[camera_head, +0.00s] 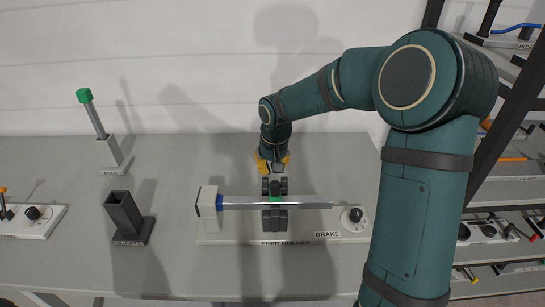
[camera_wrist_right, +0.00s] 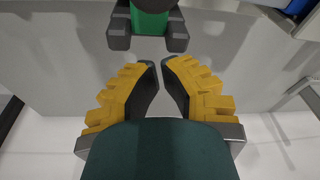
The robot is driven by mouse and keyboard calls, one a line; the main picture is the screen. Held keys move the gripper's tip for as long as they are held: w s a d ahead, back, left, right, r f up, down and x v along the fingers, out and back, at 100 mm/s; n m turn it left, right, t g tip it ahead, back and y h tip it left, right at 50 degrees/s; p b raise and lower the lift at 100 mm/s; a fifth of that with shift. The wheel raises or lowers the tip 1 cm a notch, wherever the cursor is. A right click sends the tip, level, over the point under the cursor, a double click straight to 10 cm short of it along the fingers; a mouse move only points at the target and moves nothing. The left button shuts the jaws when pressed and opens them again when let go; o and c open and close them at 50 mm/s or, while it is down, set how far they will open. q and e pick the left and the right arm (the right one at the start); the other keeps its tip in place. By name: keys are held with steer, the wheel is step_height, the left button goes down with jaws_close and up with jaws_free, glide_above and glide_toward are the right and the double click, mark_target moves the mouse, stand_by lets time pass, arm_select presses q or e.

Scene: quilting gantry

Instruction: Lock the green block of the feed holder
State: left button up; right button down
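The feed holder's white base (camera_head: 217,237) stands on the grey table, labelled FEED HOLDER. A silver bar (camera_head: 310,202) lies across it through a dark clamp (camera_head: 275,221). The green block (camera_head: 276,199) sits in the middle of the clamp; in the right wrist view the green block (camera_wrist_right: 150,22) shows at the top edge, between dark side parts. My right gripper (camera_head: 273,167) has yellow fingers and is just behind the clamp. In the right wrist view the right gripper's fingertips (camera_wrist_right: 160,63) almost meet, with nothing between them, apart from the block. My left gripper is not visible.
A brake knob (camera_head: 355,215) is at the base's right end, beside the BRAKE label. On the left stand a dark square tube (camera_head: 123,212) and a lever with a green tip (camera_head: 84,95). A rack with several tools is at far right. My right arm covers the table's right side.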

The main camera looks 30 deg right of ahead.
mark_target(275, 185)
steer(key=s, duration=0.2)
steer(key=s+a, duration=0.1)
steer(key=shift+s+r, duration=0.3)
steer(key=shift+r, duration=0.05)
steer(key=shift+s, duration=0.1)
steer(key=shift+s+a+f+b, duration=0.2)
steer(key=shift+s+a+b, duration=0.15)
steer(key=shift+s, duration=0.15)
steer(key=shift+d, duration=0.1)
